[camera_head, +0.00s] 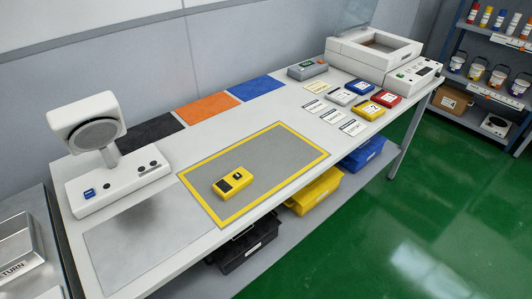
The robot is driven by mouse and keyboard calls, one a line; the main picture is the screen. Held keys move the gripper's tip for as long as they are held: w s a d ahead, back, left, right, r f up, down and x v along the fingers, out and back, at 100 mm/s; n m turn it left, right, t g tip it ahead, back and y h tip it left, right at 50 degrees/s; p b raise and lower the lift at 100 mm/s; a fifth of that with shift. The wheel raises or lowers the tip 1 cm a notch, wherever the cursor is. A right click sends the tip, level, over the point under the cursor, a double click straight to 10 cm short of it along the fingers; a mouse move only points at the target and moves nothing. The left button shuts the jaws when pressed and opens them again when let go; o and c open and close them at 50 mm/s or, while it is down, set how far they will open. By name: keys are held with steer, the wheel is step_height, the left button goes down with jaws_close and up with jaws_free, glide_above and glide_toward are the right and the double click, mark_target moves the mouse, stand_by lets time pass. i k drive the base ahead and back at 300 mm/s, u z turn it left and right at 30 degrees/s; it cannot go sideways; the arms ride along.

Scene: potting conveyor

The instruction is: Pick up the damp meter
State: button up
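A small yellow handheld device with a dark display, which looks like the damp meter (233,183), lies flat on the table. It rests inside a grey area with a yellow border (282,149), toward the left part of that area. Nothing touches or covers it. My gripper does not show in the head view.
A white lamp-like unit (112,180) stands left on the white table. Black, orange (205,106) and blue mats line the back. Small coloured boxes (380,98), cards and a large white machine (375,52) stand right. Bins (316,192) sit below.

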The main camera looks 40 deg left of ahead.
mark_target(226, 187)
steer(key=i, duration=1.5)
steer(key=u, duration=3.9)
